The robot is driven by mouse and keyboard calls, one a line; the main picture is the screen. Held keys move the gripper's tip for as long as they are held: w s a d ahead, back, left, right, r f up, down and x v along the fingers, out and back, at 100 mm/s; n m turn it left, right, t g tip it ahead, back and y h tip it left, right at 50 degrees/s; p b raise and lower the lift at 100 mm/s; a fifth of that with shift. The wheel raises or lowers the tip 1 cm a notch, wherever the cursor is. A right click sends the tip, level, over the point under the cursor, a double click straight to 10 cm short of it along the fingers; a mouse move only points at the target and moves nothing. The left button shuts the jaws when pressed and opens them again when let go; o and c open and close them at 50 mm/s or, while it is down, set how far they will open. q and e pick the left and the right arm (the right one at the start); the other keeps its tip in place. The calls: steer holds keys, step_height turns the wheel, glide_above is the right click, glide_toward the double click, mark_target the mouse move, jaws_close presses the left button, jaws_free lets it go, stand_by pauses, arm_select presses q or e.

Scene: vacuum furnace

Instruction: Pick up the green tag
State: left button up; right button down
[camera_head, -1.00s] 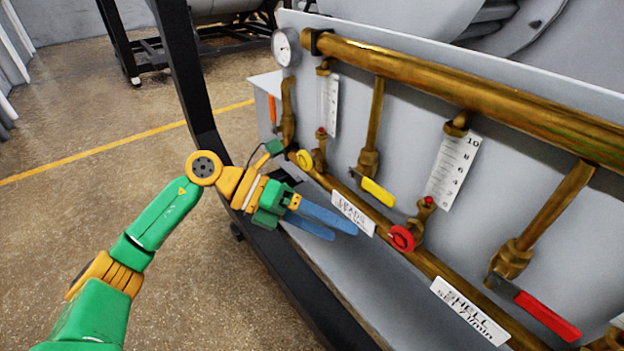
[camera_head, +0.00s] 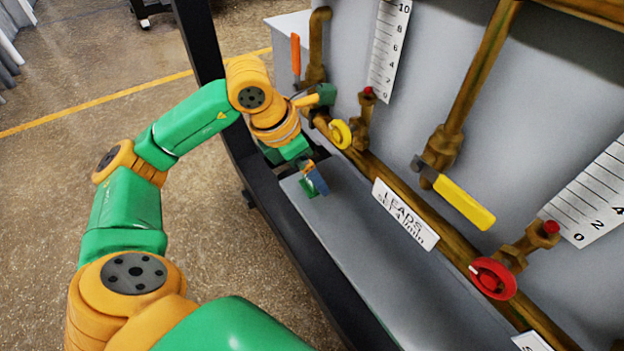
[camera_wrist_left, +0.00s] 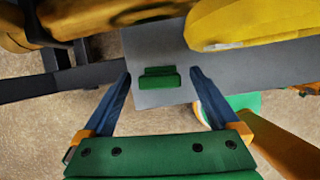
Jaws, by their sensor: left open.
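The green tag (camera_wrist_left: 159,78) lies on the grey ledge in the left wrist view, ahead of my left gripper and between the lines of its fingers. My left gripper (camera_wrist_left: 158,76) is open, with its two blue fingers spread and apart from the tag. In the head view the left gripper (camera_head: 315,180) points down over the ledge. A green patch there, probably the tag (camera_head: 307,188), shows beside the blue fingertip and is partly hidden. I cannot tell the height of the fingertips above the ledge. My right gripper is not in view.
The grey ledge (camera_head: 335,230) is clear towards the front. A black frame post (camera_head: 262,185) runs beside it.

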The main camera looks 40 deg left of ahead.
arm_select(q)
steer(key=shift+w+d+f, duration=0.1)
steer(key=shift+w+f, duration=0.05)
steer(key=shift+f, duration=0.15)
steer(key=c, duration=1.4)
steer(key=shift+r, duration=0.15)
